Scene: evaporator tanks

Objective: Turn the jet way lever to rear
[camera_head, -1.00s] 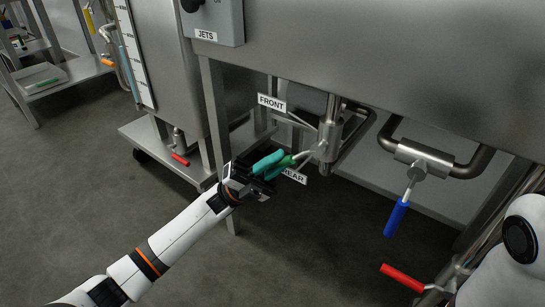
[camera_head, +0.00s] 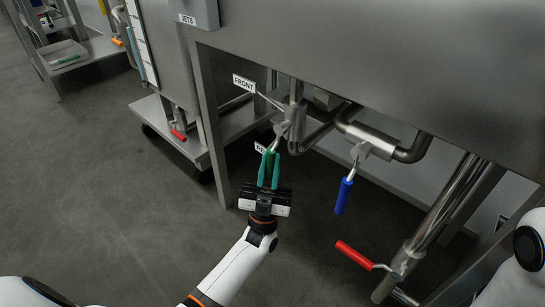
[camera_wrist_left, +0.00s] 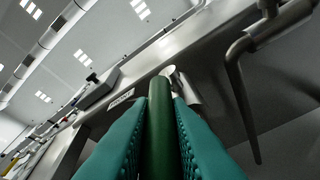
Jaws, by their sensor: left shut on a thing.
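The jet way lever has a green handle (camera_wrist_left: 160,125) and a metal stem (camera_head: 276,143) coming off a steel valve (camera_head: 294,118) under the tank. The lever hangs down and slightly left from the valve, beside the partly hidden REAR label (camera_head: 260,148). The FRONT label (camera_head: 244,83) is up and left of the valve. My left gripper (camera_head: 269,168) is below the valve, with its teal fingers shut around the green handle. The left wrist view shows the handle between both fingers. My right gripper is not in view.
A blue-handled lever (camera_head: 343,196) hangs from a pipe to the right. A red-handled lever (camera_head: 354,255) sits lower right near a slanted steel pipe. The tank's steel side (camera_head: 400,70) overhangs the valves. A table leg (camera_head: 212,130) stands left of the gripper. The floor left is open.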

